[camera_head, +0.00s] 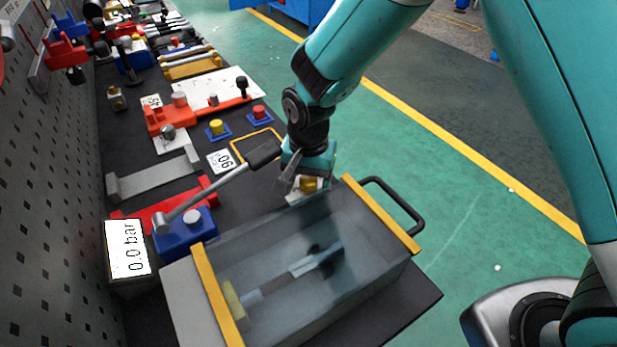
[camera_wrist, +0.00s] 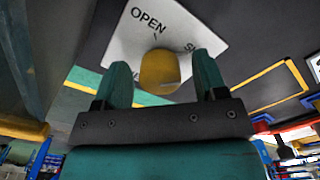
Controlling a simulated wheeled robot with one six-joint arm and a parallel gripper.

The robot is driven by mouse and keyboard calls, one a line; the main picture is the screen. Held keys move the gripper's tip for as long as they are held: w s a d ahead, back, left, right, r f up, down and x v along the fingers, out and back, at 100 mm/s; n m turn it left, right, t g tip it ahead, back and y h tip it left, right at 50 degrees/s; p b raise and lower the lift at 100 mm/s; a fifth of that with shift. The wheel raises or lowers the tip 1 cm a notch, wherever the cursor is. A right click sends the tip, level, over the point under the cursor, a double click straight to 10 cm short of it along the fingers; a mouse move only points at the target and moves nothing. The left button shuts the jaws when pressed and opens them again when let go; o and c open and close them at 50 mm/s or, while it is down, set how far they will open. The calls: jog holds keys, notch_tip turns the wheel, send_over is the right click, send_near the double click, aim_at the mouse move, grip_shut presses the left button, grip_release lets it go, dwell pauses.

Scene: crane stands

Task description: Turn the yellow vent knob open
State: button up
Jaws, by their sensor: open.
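The yellow vent knob (camera_wrist: 159,75) shows in the wrist view in front of a white plate (camera_wrist: 185,30). The plate reads OPEN with a tick mark, and a second word starting with S is partly hidden. My gripper (camera_wrist: 162,66) is open, with one teal finger on each side of the knob. Gaps show between fingers and knob, and I cannot tell whether they touch. In the head view, my gripper (camera_head: 300,187) is at the far end of the clear tank, and the knob (camera_head: 310,184) shows partly behind it. I cannot tell which way the knob is turned.
The clear tank (camera_head: 330,290) with yellow edges and a black handle (camera_head: 398,203) stands close below my gripper. A grey lever (camera_head: 215,190) with a black grip reaches close beside it. A display (camera_head: 128,248) reads 0.0 bar. Open green floor lies right.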

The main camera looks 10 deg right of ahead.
jog(key=shift+c, duration=0.4)
jog(key=c, duration=0.8)
jog(key=shift+c, duration=0.2)
jog(key=shift+n, duration=0.3)
jog(key=n+p, duration=0.1)
jog(key=n, duration=0.2)
jog(key=shift+r+n, duration=0.1)
jog(key=shift+n, duration=0.2)
jog(key=n, duration=0.4)
jog(key=shift+n, duration=0.3)
jog(key=n+p, duration=0.1)
jog(key=n, duration=0.3)
jog(key=shift+n, duration=2.5)
